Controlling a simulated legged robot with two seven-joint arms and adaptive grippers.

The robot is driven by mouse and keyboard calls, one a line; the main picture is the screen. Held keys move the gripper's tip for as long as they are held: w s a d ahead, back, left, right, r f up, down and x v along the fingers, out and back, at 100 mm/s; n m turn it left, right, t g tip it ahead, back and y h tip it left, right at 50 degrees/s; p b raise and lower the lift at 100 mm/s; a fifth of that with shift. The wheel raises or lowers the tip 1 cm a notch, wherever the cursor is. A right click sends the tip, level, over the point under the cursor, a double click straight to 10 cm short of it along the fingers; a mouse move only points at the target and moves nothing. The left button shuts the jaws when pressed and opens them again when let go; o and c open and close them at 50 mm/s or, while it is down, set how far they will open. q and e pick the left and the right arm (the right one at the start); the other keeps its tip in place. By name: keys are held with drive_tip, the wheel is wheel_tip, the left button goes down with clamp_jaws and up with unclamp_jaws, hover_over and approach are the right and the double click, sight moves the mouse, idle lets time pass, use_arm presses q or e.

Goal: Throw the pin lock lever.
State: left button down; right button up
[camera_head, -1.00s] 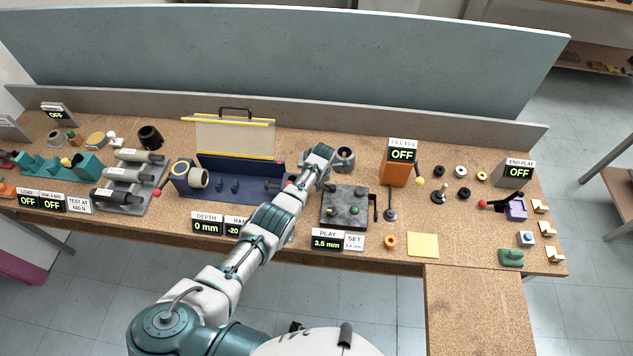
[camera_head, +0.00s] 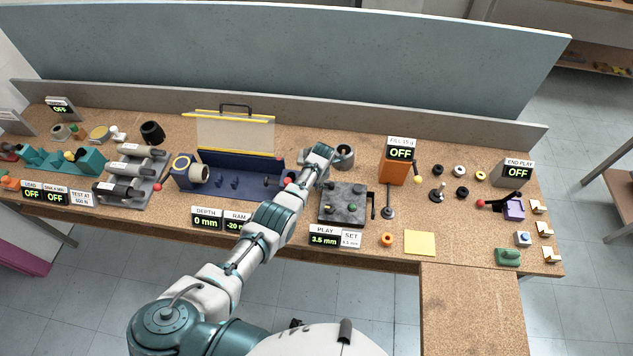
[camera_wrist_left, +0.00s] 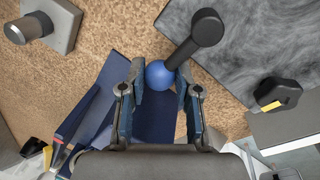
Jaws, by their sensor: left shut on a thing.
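A black lever (camera_wrist_left: 190,45) with a blue ball knob (camera_wrist_left: 159,74) shows in the left wrist view, with its round pivot end over the edge of a grey plate. No label on it can be read. My left gripper (camera_wrist_left: 163,78) has its fingers on both sides of the blue knob and is shut on it. In the head view, my left gripper (camera_head: 318,182) is at the left edge of the grey block (camera_head: 340,215), and my arm hides the knob and lever there. My right gripper is not in view.
The grey block carries several dark knobs and a dark side handle (camera_head: 373,207). Its display (camera_head: 323,240) reads 3.5 mm. A navy fixture (camera_head: 235,185) stands left, a grey cylinder (camera_head: 345,157) behind, and an orange box (camera_head: 394,170) right.

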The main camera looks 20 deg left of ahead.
use_arm(q)
drive_tip(key=c, duration=0.8)
unclamp_jaws()
drive_tip(key=shift+w+d+r, duration=0.15)
drive_tip(key=shift+w+d, duration=0.05)
drive_tip(key=r, duration=0.3)
drive_tip(key=s+d+r, duration=0.1)
drive_tip(key=r, duration=0.7)
drive_tip(key=shift+s+d+r, duration=0.25)
drive_tip(key=shift+s+d, duration=0.05)
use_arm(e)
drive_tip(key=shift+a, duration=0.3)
